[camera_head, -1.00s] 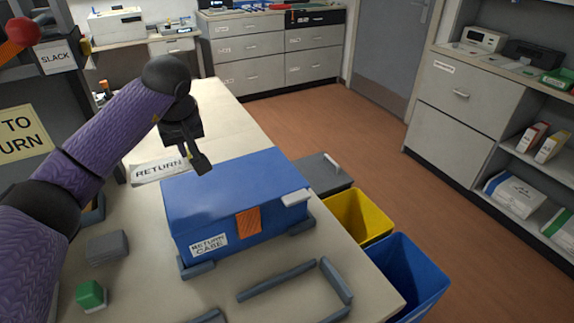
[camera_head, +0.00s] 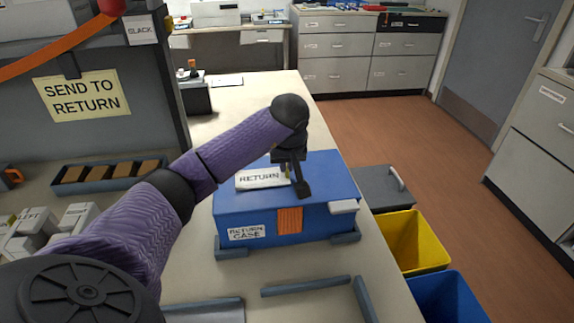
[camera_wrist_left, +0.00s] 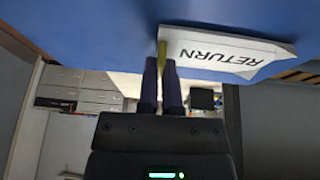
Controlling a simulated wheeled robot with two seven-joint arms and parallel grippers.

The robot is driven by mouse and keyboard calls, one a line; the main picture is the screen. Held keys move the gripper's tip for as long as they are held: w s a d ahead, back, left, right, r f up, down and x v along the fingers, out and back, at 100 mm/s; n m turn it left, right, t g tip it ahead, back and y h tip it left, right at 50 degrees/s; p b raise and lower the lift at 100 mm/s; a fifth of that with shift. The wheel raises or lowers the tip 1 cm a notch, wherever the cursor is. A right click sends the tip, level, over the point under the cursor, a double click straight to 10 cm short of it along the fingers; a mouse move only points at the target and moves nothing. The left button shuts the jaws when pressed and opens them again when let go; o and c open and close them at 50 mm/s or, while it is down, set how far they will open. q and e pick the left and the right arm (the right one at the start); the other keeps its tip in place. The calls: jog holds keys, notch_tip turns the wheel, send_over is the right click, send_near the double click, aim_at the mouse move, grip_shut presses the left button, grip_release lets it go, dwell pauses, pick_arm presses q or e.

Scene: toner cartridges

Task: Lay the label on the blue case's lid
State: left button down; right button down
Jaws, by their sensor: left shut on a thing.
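The blue case (camera_head: 335,184) stands shut on the table, with a "RETURN CASE" sticker and an orange patch on its front. The white label (camera_head: 262,178) reading "RETURN" is over the left part of the lid. My left gripper (camera_head: 295,178) is shut on the label's yellow tab at its right end. In the left wrist view the gripper (camera_wrist_left: 165,62) pinches that tab, and the label (camera_wrist_left: 222,52) looks roughly flat against the blue lid (camera_wrist_left: 90,25). I cannot tell whether the label touches the lid. My right gripper is not in view.
Grey-blue rails (camera_head: 305,286) lie in front of the case. A yellow bin (camera_head: 412,243), a blue bin (camera_head: 447,300) and a grey bin (camera_head: 380,187) stand beyond the table's right edge. A tray (camera_head: 110,177) with brown blocks stands at left. The table behind the case is largely clear.

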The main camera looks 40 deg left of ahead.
pick_arm(q)
jog(key=shift+f, duration=0.1)
jog(key=c, duration=0.8)
grip_release()
jog(key=shift+r, duration=0.35)
jog(key=p+v, duration=0.3)
jog(key=v, duration=0.8)
jog(key=shift+r, duration=0.35)
jog(key=shift+s+d, duration=0.1)
